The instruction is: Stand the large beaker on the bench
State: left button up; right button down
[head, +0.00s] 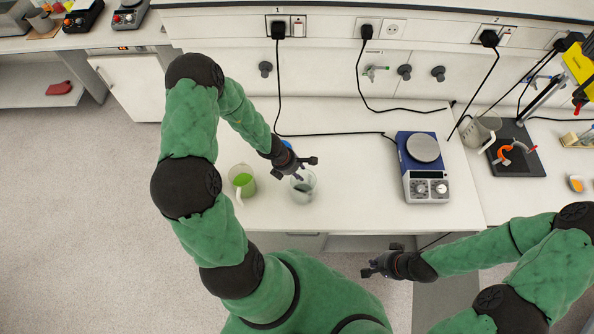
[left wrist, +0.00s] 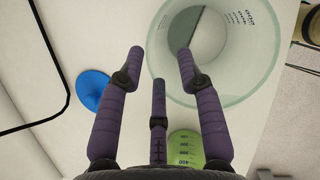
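The large beaker (head: 304,188) is clear glass and appears to stand upright on the white bench (head: 345,185) near its front. My left gripper (head: 299,166) is just above and behind its rim, with fingers spread and nothing between them. In the left wrist view the beaker's round rim (left wrist: 262,86) lies beyond and to the right of my open left fingers (left wrist: 160,70); one finger overlaps it in the picture, and contact cannot be told. My right gripper (head: 369,268) hangs in front of the bench edge, apparently open and empty.
A handled jug with green content (head: 243,181) stands left of the beaker. A blue round object (left wrist: 92,89) lies behind it. A blue-and-white hotplate (head: 423,165) stands to the right, with a black cable (head: 330,134) behind. Bench between beaker and hotplate is clear.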

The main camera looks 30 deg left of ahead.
pick_arm(q)
jog(key=p+v, duration=0.6)
jog(key=v, duration=0.6)
jog(key=s+d+f+m+g, duration=0.1)
jog(key=s+d+f+m, duration=0.1)
jog(key=d+m, duration=0.5)
jog(key=s+d+f+m+g, duration=0.1)
jog(key=s+d+f+m, duration=0.2)
jog(key=d+m, duration=0.4)
jog(key=s+d+f+m+g+h, duration=0.1)
jog(key=s+d+f+m, duration=0.2)
jog(key=m, duration=0.9)
jog(key=s+d, duration=0.2)
jog(key=d, duration=0.2)
jog(key=shift+d, duration=0.25)
jog(key=shift+w, duration=0.1)
